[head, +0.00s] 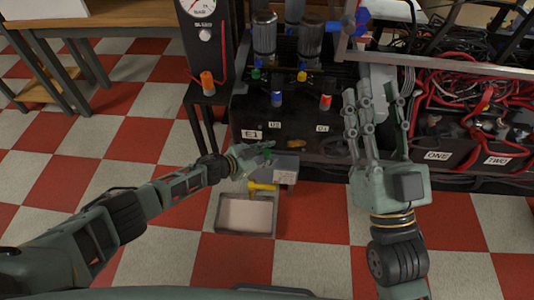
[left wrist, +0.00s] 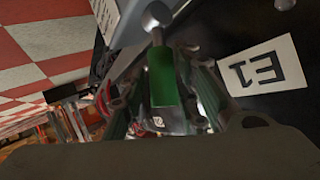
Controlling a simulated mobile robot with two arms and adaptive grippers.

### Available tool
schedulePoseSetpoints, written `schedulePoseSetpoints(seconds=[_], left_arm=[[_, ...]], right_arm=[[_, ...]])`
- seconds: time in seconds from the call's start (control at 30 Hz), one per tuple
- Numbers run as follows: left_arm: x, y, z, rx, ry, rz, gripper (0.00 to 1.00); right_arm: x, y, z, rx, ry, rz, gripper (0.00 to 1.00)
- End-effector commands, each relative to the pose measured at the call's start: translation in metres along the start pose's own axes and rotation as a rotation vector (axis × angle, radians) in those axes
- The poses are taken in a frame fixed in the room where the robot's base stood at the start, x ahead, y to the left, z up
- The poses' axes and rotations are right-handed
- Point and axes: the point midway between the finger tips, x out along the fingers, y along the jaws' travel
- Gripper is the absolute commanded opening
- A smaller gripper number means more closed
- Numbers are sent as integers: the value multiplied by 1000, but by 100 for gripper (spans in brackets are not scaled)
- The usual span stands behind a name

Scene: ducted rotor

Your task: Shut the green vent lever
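The green vent lever (left wrist: 163,78) shows in the left wrist view as a green bar on a round metal pivot, beside a pale grey housing. In the head view only a small green part (head: 268,153) shows by my left gripper (head: 258,153). My left gripper (left wrist: 165,105) is open, with one finger on each side of the lever; I see gaps, but cannot tell whether either finger touches it. My right gripper (head: 372,100) is open and empty, pointing up in front of the rack at the right.
A label E1 (left wrist: 265,70) is close to my left gripper on a dark panel. A yellow handle (head: 262,187) and an open grey tray (head: 243,233) are just below it. A gauge panel (head: 205,45) and cable-filled bins (head: 470,115) stand behind.

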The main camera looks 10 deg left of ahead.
Motion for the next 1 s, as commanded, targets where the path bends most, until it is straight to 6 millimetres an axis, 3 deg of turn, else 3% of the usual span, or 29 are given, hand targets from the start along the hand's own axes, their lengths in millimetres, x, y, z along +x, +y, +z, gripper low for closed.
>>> schedulePoseSetpoints(seconds=[0.1,0.57,1.0], left_arm=[[0,-1,-1,2,1,-2,40],[-9,-4,-1,5,1,-5,40],[-77,-2,0,4,-1,-3,40]], right_arm=[[0,0,0,0,0,0,36],[0,0,-1,0,4,0,36],[0,0,-1,0,2,0,36]])
